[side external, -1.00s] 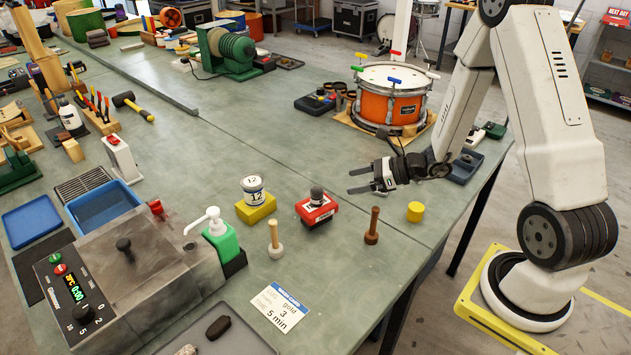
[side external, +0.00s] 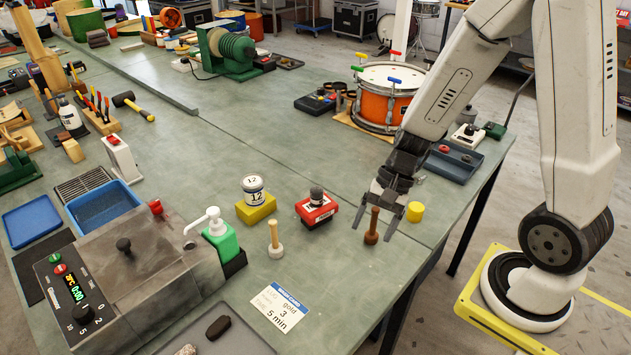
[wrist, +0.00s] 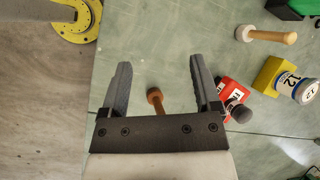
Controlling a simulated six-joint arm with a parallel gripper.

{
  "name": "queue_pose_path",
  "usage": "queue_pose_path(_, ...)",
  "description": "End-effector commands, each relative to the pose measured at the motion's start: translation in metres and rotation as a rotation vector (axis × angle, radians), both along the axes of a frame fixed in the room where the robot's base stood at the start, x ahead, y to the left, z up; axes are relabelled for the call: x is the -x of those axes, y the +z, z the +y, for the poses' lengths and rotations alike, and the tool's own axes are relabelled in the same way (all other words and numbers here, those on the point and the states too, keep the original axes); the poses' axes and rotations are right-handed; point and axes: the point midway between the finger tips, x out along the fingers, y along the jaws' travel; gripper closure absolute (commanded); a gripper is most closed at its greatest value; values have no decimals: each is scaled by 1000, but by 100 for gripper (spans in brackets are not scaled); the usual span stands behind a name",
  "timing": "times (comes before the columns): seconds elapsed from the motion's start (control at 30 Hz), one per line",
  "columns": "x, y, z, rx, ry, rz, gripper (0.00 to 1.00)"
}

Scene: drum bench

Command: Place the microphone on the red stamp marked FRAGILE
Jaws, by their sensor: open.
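My gripper (side external: 385,219) is open and empty, low over the bench's near right part and right of the stamp. A brown peg-like piece with a round base (side external: 371,238) stands upright by the left finger. In the wrist view it shows between my open fingers (wrist: 160,65), apart from both.
A yellow cylinder (side external: 416,209) stands close by the right finger. A yellow block (side external: 256,213) bears a tin marked 12 (side external: 253,188). A pale wooden peg (side external: 275,236) stands left of the stamp. The orange drum (side external: 385,108) is behind. The bench edge is close on the right.

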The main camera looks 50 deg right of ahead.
Motion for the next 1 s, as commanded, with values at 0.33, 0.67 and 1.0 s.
queue_pose_path(0.33, 7, 17, -9, 356, 581, -227, 20)
queue_pose_path(0.67, -7, 37, -9, 565, 952, -422, 20)
queue_pose_path(1.0, -9, 39, -8, 587, 997, -446, 20)
